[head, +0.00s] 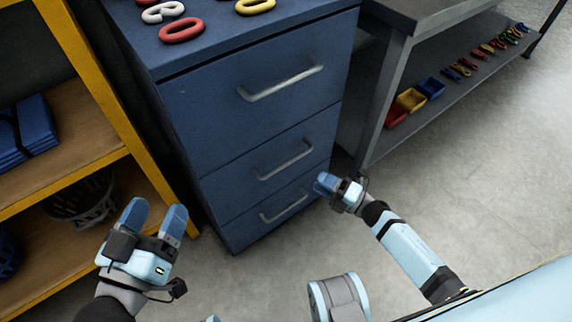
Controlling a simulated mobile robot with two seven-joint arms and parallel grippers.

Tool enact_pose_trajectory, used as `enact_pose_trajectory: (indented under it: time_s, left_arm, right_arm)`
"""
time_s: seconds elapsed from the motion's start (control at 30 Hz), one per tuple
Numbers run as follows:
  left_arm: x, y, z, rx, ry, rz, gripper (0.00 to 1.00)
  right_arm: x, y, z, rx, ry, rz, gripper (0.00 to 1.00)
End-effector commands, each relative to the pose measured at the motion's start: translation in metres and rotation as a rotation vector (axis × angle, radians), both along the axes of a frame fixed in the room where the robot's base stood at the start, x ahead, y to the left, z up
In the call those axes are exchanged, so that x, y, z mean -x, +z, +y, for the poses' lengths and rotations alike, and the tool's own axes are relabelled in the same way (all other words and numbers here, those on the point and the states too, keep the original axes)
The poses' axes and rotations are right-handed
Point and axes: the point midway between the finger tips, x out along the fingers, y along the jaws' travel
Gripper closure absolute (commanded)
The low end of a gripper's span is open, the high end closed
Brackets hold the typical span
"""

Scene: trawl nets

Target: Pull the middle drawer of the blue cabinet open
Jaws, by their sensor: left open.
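The blue cabinet (185,85) stands in the centre of the head view with three drawers, all flush with its front. The middle drawer (235,172) has a grey bar handle (284,163). My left gripper (157,212) is open and empty, with two blue fingers apart, in front of the cabinet's left side and away from the handle. My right gripper (325,183) is just right of the cabinet's lower front edge. Its fingers overlap in the view, so its opening cannot be made out. Neither gripper is on the middle handle.
The top handle (281,84) and bottom handle (284,207) are above and below. Red, white and yellow rings lie on the cabinet top. A yellow-framed shelf (95,75) stands left, a grey bench (400,75) with coloured bins right. Floor in front is clear.

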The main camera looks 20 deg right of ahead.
Motion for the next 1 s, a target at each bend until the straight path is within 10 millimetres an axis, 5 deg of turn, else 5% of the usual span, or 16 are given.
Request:
enact_pose_trajectory:
  time_s: [0.5, 1.0]
  left_arm:
    - [0.000, -0.034, -0.002, -0.050, -0.032, 0.090, 0.30]
    - [0.001, -0.038, -0.003, -0.061, -0.039, 0.107, 0.30]
  right_arm:
    - [-0.072, 0.016, 0.067, -0.004, 0.000, 0.001, 0.60]
    - [-0.082, 0.020, 0.077, -0.003, 0.000, 0.003, 0.65]
